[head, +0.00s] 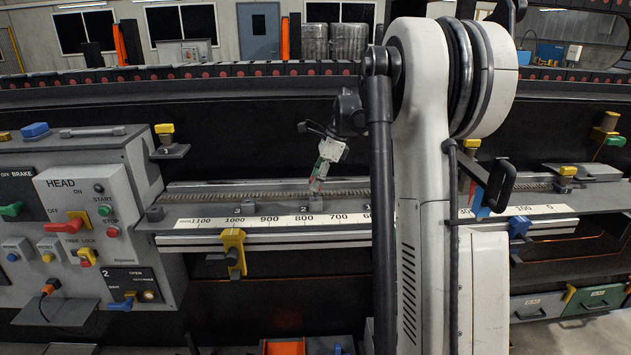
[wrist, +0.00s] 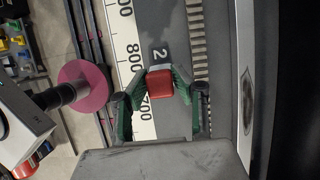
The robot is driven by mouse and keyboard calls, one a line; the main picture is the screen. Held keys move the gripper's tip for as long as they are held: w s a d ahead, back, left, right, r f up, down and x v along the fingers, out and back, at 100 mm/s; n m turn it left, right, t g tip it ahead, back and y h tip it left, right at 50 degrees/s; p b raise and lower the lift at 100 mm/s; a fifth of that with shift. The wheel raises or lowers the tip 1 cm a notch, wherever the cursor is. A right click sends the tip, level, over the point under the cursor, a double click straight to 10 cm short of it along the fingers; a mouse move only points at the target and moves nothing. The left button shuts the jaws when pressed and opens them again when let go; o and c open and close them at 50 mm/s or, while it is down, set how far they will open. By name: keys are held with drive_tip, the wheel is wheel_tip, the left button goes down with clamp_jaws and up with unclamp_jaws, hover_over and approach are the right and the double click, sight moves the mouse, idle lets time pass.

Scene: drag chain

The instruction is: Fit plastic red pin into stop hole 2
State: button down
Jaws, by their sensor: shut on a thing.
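The red pin (wrist: 160,84) sits between the green fingertips of my gripper (wrist: 158,88) in the wrist view, which are closed against its two sides.
The white scale strip (head: 270,221) runs along the front of the rail. A yellow clamp (head: 233,250) hangs on the lower bar. The grey HEAD control box (head: 84,205) is at the far left.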

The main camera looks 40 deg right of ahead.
drive_tip(key=shift+f+b, duration=0.95)
drive_tip(key=shift+f, duration=0.8)
drive_tip(key=c, duration=1.4)
unclamp_jaws()
drive_tip(key=shift+o, duration=0.2)
drive_tip(key=shift+r, duration=0.15)
drive_tip(key=v, duration=1.2)
drive_tip(key=s+a+n+t+h, duration=0.1)
drive_tip(key=s+a+n, duration=0.45)
drive_tip(key=a, duration=0.55)
drive_tip(key=s+a+n+h, duration=0.1)
drive_tip(key=s+a+n, duration=0.45)
drive_tip(key=a, duration=0.65)
drive_tip(key=s+a+f+n+t, duration=0.2)
drive_tip(key=s+a+f+n, duration=0.3)
drive_tip(key=s+a+n, duration=0.1)
drive_tip(key=s+a+f+n+t+h, duration=0.1)
drive_tip(key=s+a+f+n, duration=0.4)
drive_tip(key=s, duration=0.5)
drive_tip(key=a+n, duration=0.2)
drive_tip(key=shift+s+n+t+h, duration=0.25)
drive_tip(key=shift+n+t+h, duration=0.05)
drive_tip(key=shift+n+t, duration=0.1)
